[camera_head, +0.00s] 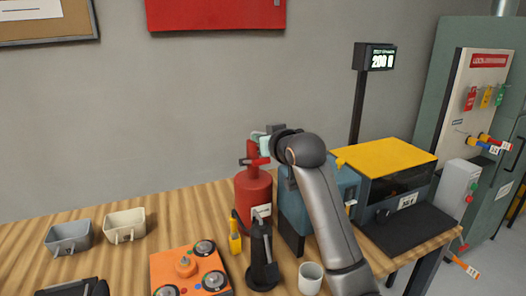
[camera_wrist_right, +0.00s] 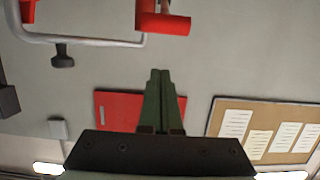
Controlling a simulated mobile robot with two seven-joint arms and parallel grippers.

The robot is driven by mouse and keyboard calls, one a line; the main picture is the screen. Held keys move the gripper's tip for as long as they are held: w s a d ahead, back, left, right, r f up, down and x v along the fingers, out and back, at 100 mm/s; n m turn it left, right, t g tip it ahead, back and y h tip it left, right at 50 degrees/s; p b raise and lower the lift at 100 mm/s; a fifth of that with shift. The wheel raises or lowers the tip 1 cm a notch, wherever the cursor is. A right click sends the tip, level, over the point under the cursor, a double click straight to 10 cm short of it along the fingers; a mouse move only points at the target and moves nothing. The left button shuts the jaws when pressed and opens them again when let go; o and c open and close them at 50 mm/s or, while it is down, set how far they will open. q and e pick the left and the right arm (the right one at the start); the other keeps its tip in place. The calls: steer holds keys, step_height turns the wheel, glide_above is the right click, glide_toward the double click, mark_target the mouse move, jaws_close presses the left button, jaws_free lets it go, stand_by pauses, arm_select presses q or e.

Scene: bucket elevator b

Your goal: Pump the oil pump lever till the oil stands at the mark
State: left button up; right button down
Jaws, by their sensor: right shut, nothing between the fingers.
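My right gripper (camera_head: 264,146) is at the top of a red cylinder (camera_head: 253,192) that stands on the wooden table. In the right wrist view its two green fingers (camera_wrist_right: 160,98) are closed together with nothing between them. A red handle (camera_wrist_right: 163,21) shows at the top edge of that view, apart from the fingertips. I cannot tell for sure which part is the oil pump lever, and no oil level or mark is readable. My left gripper is not in view.
An orange box (camera_head: 188,272) with knobs, grey (camera_head: 68,238) and cream (camera_head: 125,226) bins, a pale cup (camera_head: 310,278) and a yellow-topped machine (camera_head: 388,160) share the table. A display (camera_head: 378,60) on a post reads about 200.

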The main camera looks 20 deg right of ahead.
mark_target(252, 162)
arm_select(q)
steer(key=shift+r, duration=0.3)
arm_select(e)
steer(key=shift+s+f, duration=0.45)
steer(key=shift+f, duration=0.4)
steer(key=shift+s+f, duration=0.45)
steer(key=shift+f, duration=0.4)
